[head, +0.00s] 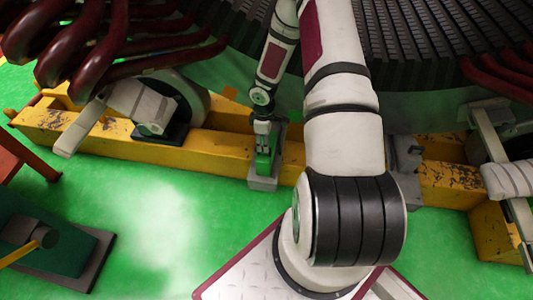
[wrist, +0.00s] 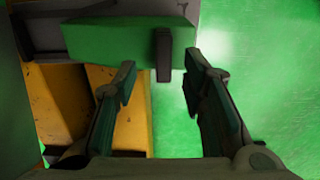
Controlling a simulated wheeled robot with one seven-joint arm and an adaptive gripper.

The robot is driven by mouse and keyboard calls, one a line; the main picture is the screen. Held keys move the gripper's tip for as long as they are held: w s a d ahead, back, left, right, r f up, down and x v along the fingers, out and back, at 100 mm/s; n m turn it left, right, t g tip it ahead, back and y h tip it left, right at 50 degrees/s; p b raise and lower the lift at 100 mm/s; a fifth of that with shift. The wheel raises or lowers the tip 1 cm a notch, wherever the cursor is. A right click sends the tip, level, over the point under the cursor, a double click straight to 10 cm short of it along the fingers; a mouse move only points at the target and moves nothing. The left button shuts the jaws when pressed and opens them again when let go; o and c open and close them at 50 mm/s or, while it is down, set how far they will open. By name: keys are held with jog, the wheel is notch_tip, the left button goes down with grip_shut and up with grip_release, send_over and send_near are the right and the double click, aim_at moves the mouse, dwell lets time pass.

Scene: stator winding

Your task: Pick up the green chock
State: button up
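The green chock (wrist: 110,42) is a long green block with a dark grey upright tab (wrist: 163,55) on its near side. It fills the upper middle of the wrist view. My gripper (wrist: 159,72) is open, with one finger on each side of the tab in the picture; I see no clear contact. In the head view my gripper (head: 264,132) points down just above the chock (head: 263,163), which sits in a grey bracket (head: 264,183) on the yellow beam. The chock's far side is hidden.
The yellow beam (head: 210,143) runs under the large dark ribbed stator (head: 425,40). Dark red bent pipes (head: 70,45) hang at upper left.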

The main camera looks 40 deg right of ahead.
notch_tip(320, 180, down, 5)
jog(key=shift+s+a+b, duration=0.1)
jog(key=shift+s+b, duration=0.05)
jog(key=shift+b, duration=1.1)
grip_shut()
